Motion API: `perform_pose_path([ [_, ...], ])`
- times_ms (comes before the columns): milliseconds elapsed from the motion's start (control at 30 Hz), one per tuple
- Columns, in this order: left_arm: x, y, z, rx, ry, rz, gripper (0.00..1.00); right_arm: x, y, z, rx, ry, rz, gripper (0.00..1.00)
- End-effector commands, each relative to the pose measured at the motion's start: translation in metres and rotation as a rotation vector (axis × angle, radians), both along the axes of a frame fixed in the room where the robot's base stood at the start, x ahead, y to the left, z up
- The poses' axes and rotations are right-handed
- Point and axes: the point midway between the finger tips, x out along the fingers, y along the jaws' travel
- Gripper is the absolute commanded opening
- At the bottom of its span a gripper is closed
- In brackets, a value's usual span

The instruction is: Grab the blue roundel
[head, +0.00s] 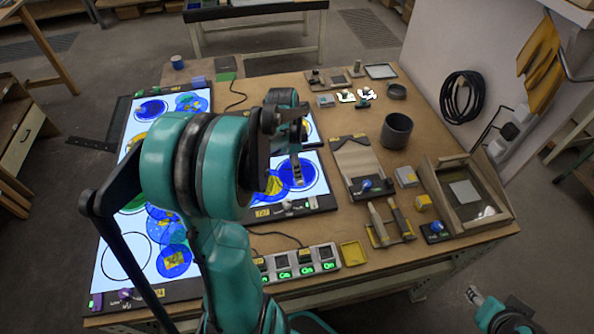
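Several blue roundels lie on lit panels. One plain blue roundel (312,177) lies inside a drawn circle on the smaller lit panel (323,197). My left gripper (298,176) is over it, pointing down; contact and finger opening are unclear. A blue-and-yellow piece (273,184) is beside it, partly hidden by my arm. On the large left lit panel (110,222) lie a dark blue roundel (152,109), a patterned blue one (190,102) and a blue one with a yellow square (174,261). My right gripper (473,294) is low at the right, off the table; its opening is unclear.
A row of switch boxes with green labels (302,262) and a yellow tray (354,253) line the front edge. Handled tools (390,222), a grey cup (396,131) and a wooden-framed box (465,193) stand right.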

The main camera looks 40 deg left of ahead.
Motion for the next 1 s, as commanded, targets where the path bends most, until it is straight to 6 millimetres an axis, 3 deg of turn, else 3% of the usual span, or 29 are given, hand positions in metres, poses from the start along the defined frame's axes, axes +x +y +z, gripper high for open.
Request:
perform_pose_path([
  [500,0.010,-0.006,-0.066,0.001,-0.001,0.001,0.43,0.000,0.000,-0.029,0.000,0.000,0.000,0.40],
  [733,0.010,-0.007,-0.066,0.001,-0.001,0.001,0.43,0.000,0.000,-0.027,0.000,0.000,0.000,0.40],
  [767,0.010,-0.007,-0.066,0.001,-0.001,0.001,0.38,0.000,0.000,-0.027,0.000,0.000,0.000,0.40],
  [900,0.010,-0.007,-0.066,0.001,-0.001,0.001,0.01,0.000,0.000,-0.027,0.000,0.000,0.000,0.40],
  [1000,0.011,-0.007,-0.066,0.001,-0.001,0.001,0.00,0.000,0.000,-0.027,0.000,0.000,0.000,0.40],
])
